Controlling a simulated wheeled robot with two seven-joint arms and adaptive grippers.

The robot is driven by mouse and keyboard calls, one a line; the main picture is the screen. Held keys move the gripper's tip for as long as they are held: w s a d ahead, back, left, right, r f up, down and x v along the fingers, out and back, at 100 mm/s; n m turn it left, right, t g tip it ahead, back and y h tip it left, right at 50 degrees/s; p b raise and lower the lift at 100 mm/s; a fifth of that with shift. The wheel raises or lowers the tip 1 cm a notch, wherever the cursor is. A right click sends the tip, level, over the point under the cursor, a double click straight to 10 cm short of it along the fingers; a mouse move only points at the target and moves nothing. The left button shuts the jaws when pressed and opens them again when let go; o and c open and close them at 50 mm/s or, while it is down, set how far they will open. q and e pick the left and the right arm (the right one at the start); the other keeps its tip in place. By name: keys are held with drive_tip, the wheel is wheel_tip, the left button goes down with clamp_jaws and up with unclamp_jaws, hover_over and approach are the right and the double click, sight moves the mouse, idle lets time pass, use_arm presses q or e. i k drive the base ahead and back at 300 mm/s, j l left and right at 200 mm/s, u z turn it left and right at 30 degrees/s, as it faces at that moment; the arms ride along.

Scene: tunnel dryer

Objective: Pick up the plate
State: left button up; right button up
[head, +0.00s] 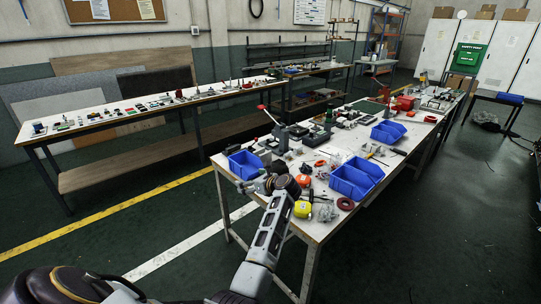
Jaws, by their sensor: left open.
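My left arm reaches up from the bottom to the near left corner of the white workbench (318,228). My left gripper (250,184) is open, small and dark at the bench's left edge, just in front of a blue bin (245,163). I see nothing held in it, though its fingers are hard to make out. I cannot pick out a plate for certain among the small items on the bench; it may be hidden or too small to tell. My right gripper is not in view.
Blue bins (351,183) stand on the bench, with a yellow tape measure (302,209) and a red ring (345,203) near the front. A red-handled press (276,135) rises behind the left bin. A long side table (100,117) stands left, with open floor between.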

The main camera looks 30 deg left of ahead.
sight(266, 156)
drive_tip(key=i, duration=0.9)
drive_tip(key=i+j, duration=0.15)
drive_tip(key=j, duration=0.2)
